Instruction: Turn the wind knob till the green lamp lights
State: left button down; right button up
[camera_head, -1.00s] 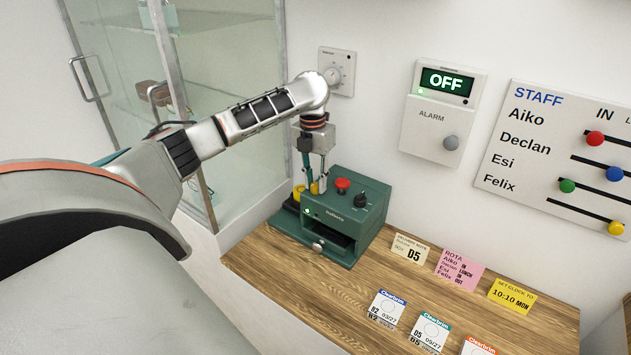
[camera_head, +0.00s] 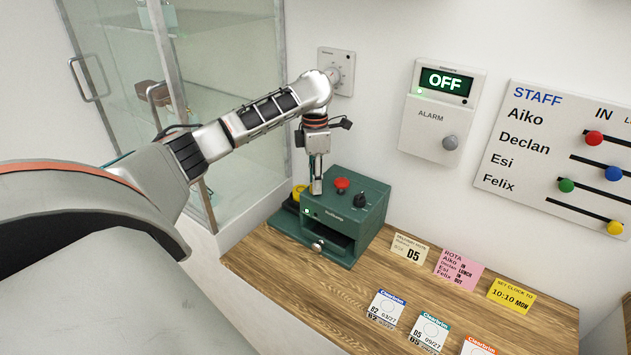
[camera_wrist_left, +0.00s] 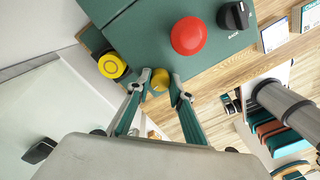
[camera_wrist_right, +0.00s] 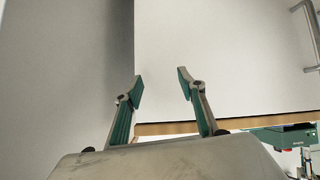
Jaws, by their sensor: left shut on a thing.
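The wind knob (camera_wrist_left: 159,80), small and brass-yellow, shows between the fingertips in the left wrist view, at the left end of the green machine (camera_head: 345,222). My left gripper (camera_head: 316,187) points down and is shut on it; the fingers hide the knob in the head view. The green lamp (camera_head: 307,211) on the machine's front glows bright green. My right gripper (camera_wrist_right: 160,86) is open and empty in its wrist view, away from the machine; it is not in the head view.
A red button (camera_head: 342,184) and a black dial (camera_head: 360,200) sit beside the left gripper on the machine's top. A yellow ringed part (camera_wrist_left: 112,66) is close on the other side. Cards lie on the wooden counter (camera_head: 290,285). A glass cabinet (camera_head: 225,130) stands left.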

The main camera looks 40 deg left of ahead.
pick_arm(q)
jog(key=shift+m, duration=0.5)
jog(key=c, duration=1.8)
grip_release()
jog(key=shift+r, duration=0.1)
jog(key=r, duration=1.1)
jog(key=shift+w+a+r, duration=0.2)
jog(key=shift+a+r, duration=0.05)
jog(key=shift+r, duration=0.15)
